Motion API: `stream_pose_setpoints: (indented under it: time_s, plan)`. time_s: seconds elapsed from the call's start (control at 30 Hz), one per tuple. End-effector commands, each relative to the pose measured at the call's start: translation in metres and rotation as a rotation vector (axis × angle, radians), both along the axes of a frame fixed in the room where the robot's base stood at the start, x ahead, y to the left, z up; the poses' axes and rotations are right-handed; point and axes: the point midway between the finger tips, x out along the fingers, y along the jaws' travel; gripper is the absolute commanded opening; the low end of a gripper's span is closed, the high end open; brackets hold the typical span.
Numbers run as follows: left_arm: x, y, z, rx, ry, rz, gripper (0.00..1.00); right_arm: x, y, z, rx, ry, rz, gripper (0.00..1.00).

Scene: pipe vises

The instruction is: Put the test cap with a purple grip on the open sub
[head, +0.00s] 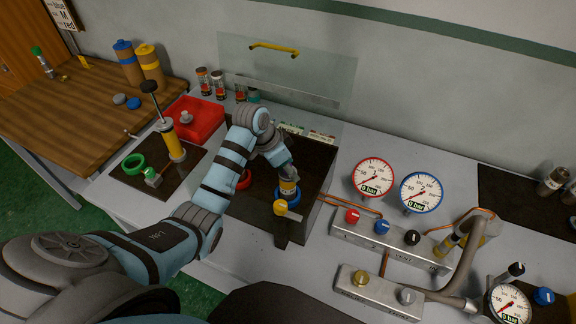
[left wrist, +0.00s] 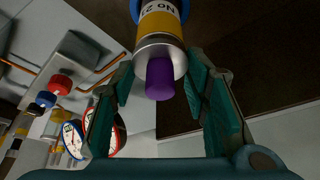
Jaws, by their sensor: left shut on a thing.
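The test cap shows in the left wrist view as a purple grip (left wrist: 160,78) on a silver round body. It is lined up against the end of a yellow-banded sub (left wrist: 160,22) marked "No 2"; I cannot tell whether it is fully seated. In the head view the sub (head: 288,187) stands upright in a blue ring (head: 287,198) inside a dark box (head: 262,221). My left gripper (left wrist: 161,66) has its teal fingers on both sides of the cap's silver body and is shut on it. In the head view, the left wrist hides the cap. My right gripper is out of view.
A yellow-knobbed lever (head: 281,208) stands at the box's front. A red ring (head: 243,180) sits left in the box. A clear guard (head: 290,68) is raised behind. Two gauges (head: 373,176) and a valve manifold (head: 388,241) stand right. A red tray (head: 207,116) is left.

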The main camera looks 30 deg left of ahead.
Motion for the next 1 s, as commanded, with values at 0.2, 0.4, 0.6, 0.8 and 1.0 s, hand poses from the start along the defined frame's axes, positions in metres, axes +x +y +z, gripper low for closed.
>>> stream_pose_setpoints:
  time_s: [0.2, 0.4, 0.6, 0.8, 1.0]
  plan:
    - [0.0, 0.0, -0.006, -0.001, -0.001, 0.0, 0.1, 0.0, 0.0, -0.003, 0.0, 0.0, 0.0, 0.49]
    - [0.0, 0.0, -0.008, 0.0, -0.001, 0.0, 0.53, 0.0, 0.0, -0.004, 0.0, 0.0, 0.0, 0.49]
    - [0.0, 0.0, -0.008, 0.0, -0.001, 0.0, 0.65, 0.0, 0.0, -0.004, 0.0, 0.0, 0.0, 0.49]
    - [0.0, 0.001, -0.006, 0.001, -0.001, 0.0, 0.65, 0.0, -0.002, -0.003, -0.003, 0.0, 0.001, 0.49]
    - [-0.01, 0.009, 0.027, 0.004, -0.005, 0.001, 0.65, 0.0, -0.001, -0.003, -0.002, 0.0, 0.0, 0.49]
